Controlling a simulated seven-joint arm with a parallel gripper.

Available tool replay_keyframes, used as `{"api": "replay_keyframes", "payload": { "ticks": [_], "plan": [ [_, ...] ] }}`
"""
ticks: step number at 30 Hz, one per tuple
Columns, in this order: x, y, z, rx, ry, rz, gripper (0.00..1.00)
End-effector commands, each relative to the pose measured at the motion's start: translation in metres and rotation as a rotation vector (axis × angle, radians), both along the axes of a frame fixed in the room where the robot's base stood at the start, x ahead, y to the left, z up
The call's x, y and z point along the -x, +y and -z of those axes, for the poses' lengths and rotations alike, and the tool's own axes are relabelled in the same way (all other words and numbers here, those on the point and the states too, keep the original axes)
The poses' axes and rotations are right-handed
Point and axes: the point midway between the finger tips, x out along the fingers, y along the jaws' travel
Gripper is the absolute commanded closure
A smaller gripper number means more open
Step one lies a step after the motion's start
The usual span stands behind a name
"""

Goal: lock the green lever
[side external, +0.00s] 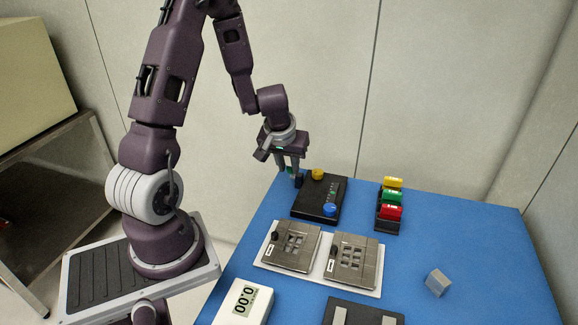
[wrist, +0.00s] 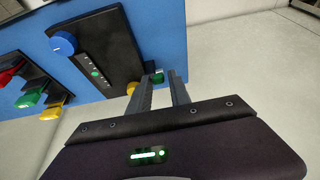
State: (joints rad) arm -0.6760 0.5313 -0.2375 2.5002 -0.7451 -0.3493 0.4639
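Green shows in two places. A green-topped piece (side external: 390,198) sits between a yellow and a red one in a small black rack; it also shows at the left of the wrist view (wrist: 32,97). A small green part (wrist: 157,77) lies by my fingertips at the edge of a black panel (side external: 304,206), partly hidden by the fingers. I cannot tell its shape. My gripper (side external: 288,170) points down at the panel's far left corner, its fingers apart. In the wrist view my gripper (wrist: 161,76) has a gap between the tips; contact with the green part is unclear.
The panel carries a blue knob (side external: 330,209) and a yellow knob (side external: 318,174). Two metal plates (side external: 292,246) (side external: 352,262) lie in front on a white base. A grey block (side external: 438,282) stands at right, with clear blue table around it. A white display box (side external: 243,303) is front left.

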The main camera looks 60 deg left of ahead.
Motion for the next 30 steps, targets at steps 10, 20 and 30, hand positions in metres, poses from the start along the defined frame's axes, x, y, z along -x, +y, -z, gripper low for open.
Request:
{"api": "replay_keyframes", "payload": {
  "ticks": [10,20,30],
  "plan": [
    [-0.001,-0.001,0.000,0.003,0.000,0.003,0.62],
    [0.011,-0.016,-0.048,-0.001,-0.006,0.008,0.62],
    [0.018,-0.020,-0.064,0.001,0.002,0.005,0.62]
  ]
}}
